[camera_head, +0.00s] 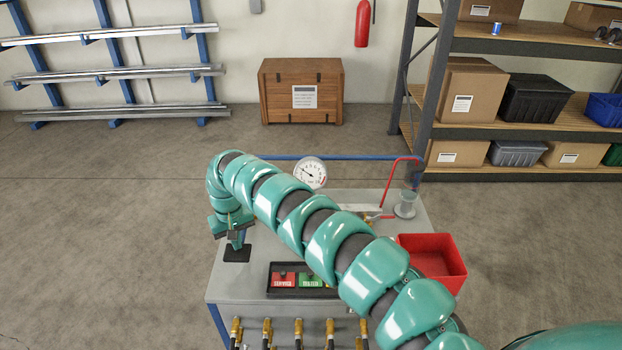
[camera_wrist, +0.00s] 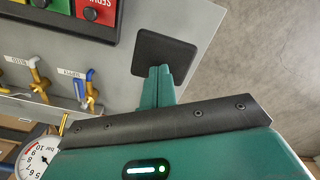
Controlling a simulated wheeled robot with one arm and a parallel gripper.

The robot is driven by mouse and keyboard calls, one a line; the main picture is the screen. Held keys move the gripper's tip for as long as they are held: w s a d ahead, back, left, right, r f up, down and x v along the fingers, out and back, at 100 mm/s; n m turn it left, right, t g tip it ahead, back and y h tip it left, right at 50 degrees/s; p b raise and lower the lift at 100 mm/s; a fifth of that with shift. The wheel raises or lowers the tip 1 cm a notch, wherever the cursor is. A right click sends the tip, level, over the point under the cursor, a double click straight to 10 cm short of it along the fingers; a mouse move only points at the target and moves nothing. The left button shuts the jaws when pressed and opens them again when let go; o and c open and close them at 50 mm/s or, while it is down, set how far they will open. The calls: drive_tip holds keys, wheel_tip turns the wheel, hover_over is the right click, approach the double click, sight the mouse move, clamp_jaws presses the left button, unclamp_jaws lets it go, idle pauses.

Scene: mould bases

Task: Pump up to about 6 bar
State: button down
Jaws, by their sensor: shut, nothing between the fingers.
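My gripper (camera_head: 237,245) is over the left end of the grey bench top, just above a black square pad (camera_head: 235,256). In the wrist view my gripper (camera_wrist: 157,82) has its green fingers together and empty; the pad (camera_wrist: 165,52) lies beyond the tips, and contact cannot be told. A white round pressure gauge (camera_head: 312,173) stands at the bench's back; its dial marked bar (camera_wrist: 38,158) is partly cut off in the wrist view. I cannot read the pressure. A grey cylindrical fitting (camera_head: 405,205) stands at the right beside a bent red bar (camera_head: 388,182).
A black tray (camera_head: 288,293) holds red and green labelled blocks. A red bin (camera_head: 432,262) is at the right. Brass fittings (camera_head: 267,330) line the front. The wrist view shows a blue-handled valve (camera_wrist: 88,88) and a brass valve (camera_wrist: 38,78). My arm crosses the bench.

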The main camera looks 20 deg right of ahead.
sight(239, 254)
wheel_tip(239, 254, down, 6)
drive_tip(key=b, duration=0.3)
drive_tip(key=shift+s, duration=0.1)
wheel_tip(239, 254, up, 17)
drive_tip(key=p, duration=0.6)
drive_tip(key=shift+p, duration=0.35)
drive_tip(key=shift+f+b, duration=4.25)
drive_tip(key=shift+f, duration=4.1)
wheel_tip(239, 254, up, 17)
drive_tip(key=p, duration=0.5)
drive_tip(key=shift+f, duration=0.15)
